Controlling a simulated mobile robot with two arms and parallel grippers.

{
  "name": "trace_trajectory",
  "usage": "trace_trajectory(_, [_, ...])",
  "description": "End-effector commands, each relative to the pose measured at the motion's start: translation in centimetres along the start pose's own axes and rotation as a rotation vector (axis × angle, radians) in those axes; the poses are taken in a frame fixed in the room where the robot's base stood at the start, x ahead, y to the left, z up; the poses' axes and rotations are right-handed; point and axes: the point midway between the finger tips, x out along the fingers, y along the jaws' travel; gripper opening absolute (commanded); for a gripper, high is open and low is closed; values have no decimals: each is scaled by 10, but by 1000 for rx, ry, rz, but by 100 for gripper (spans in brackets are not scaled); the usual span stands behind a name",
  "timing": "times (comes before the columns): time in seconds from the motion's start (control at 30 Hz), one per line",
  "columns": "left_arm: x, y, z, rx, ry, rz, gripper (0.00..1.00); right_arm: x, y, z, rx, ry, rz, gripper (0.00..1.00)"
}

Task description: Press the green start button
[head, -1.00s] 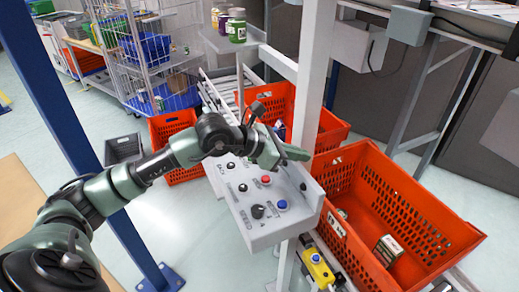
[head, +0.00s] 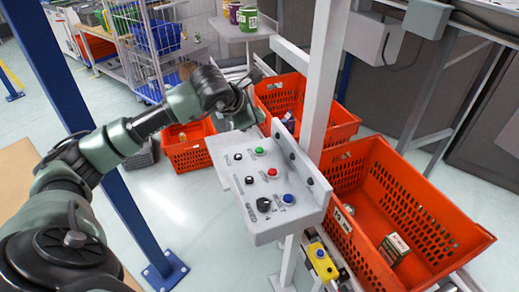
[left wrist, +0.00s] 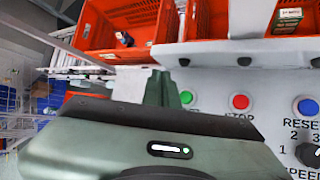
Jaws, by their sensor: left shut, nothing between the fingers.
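The green start button (head: 259,151) is on the upper part of a grey sloped control panel (head: 240,205), beside a red button (head: 272,172). In the left wrist view the green button (left wrist: 187,97) shows just right of the fingertips, partly near my gripper's edge. My left gripper (head: 246,117) is shut and empty, at the panel's far edge, beyond the green button and apart from it in the head view. Its closed fingers also show in the left wrist view (left wrist: 159,88). My right gripper is not in view.
A blue button (head: 288,198) and black knobs sit on the same panel. A white post (head: 322,85) rises behind it. Orange totes stand right (head: 440,215), behind (head: 335,130) and left (head: 190,157). A yellow box (head: 322,262) with a blue button hangs below.

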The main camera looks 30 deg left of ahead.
Motion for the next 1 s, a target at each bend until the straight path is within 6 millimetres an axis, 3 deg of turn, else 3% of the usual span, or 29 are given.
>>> trace_trajectory(0.47, [42, -32, -32, 1, 1, -4, 0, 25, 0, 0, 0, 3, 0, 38])
trace_trajectory(0.6, [56, -41, -40, 0, -1, -1, 0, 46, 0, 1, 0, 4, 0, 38])
trace_trajectory(1.0, [58, -43, -42, 0, -1, -1, 0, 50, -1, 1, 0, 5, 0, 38])
